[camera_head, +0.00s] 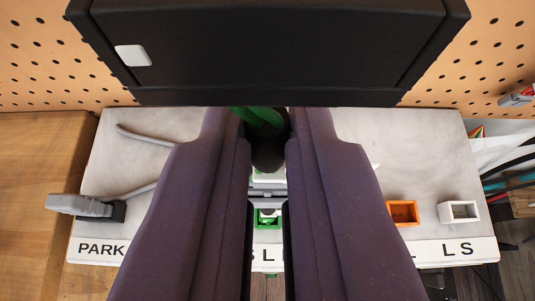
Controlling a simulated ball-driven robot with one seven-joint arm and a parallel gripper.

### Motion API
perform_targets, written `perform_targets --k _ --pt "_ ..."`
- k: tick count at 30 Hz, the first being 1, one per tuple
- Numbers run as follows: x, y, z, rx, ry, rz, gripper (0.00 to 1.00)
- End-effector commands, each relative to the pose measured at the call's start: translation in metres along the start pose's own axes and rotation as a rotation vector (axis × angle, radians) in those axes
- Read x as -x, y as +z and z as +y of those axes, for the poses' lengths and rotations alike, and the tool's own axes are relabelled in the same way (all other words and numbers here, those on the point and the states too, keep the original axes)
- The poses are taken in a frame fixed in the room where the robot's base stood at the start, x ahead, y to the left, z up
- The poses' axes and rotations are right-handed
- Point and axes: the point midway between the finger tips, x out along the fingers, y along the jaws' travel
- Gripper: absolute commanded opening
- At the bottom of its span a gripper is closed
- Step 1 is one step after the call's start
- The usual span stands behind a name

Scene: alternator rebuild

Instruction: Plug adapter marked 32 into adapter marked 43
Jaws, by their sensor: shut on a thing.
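My gripper (268,222) reaches down the middle of the view, its two long dark purple fingers close together. Between them is a narrow pale grey and white piece (268,180), and the fingers are shut on it. I cannot read any number on it, and most of it is hidden. A green square socket-like block (267,219) shows in the gap near the fingertips, with something white inside its frame. I cannot tell whether the held piece touches it. No marking 32 or 43 is legible.
A pale board (430,150) bears an orange open block (403,213) and a white open block (460,211) at right. At left, a grey plug (82,205) with a grey cable sits above "PARK". A pegboard (35,55) stands behind; dark cables (510,165) lie far right.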

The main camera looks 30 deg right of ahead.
Motion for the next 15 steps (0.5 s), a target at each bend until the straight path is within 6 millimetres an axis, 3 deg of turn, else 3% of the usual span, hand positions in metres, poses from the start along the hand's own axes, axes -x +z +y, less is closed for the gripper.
perform_targets --k 5,6,9,15 --pt "0.0001 -0.0003 0.0000 0.000 0.000 0.000 0.00" --pt "0.0001 -0.0003 0.0000 0.000 0.000 0.000 0.20" --pt "0.0001 -0.0003 0.0001 0.000 0.000 0.000 0.43" --pt "0.0001 -0.0001 0.0001 0.000 0.000 0.000 0.43"
